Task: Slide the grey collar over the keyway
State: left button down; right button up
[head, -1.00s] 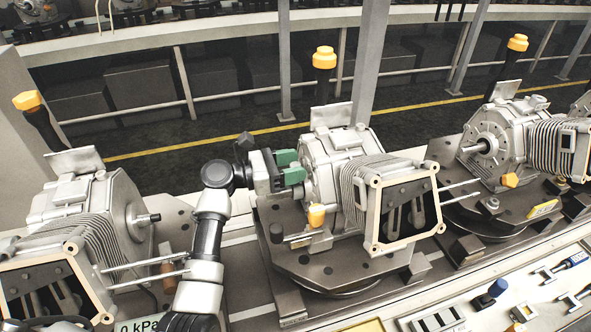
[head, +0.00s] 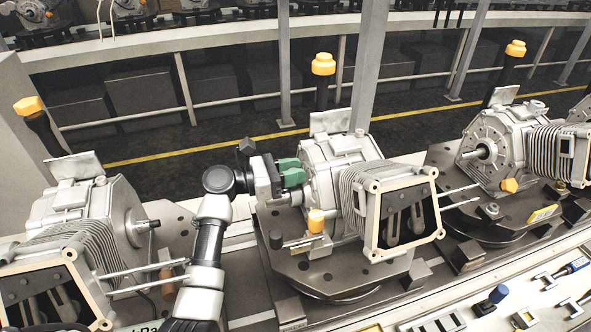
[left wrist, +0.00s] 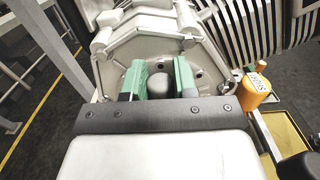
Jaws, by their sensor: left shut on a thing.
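My left gripper (head: 292,173), with green fingers, is at the shaft side of the middle engine (head: 336,150). In the left wrist view the fingers of the left gripper (left wrist: 159,78) stand on either side of a dark round piece (left wrist: 158,75) in front of the pale engine face (left wrist: 205,62). The gripper is shut on this piece, which I take to be the grey collar. The shaft and its keyway are hidden behind it, so I cannot tell how far the collar is over the keyway. My right gripper is not in view.
Neighbouring engines stand at left (head: 75,215) and right (head: 490,145), each with a bare shaft showing. A tool tray (head: 500,318) lies at the lower right.

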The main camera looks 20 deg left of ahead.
pick_arm(q)
jog(key=p+v, duration=0.1)
jog(key=v, duration=0.3)
jog(key=shift+s+a+p, duration=0.1)
jog(key=shift+a+p, duration=0.05)
jog(key=shift+p, duration=0.15)
jog(key=shift+a, duration=0.1)
jog(key=c, duration=1.2)
grip_release()
jog(key=o, duration=0.3)
jog(key=shift+s+a, duration=0.1)
jog(key=shift+s, duration=0.05)
jog(key=shift+o, duration=0.2)
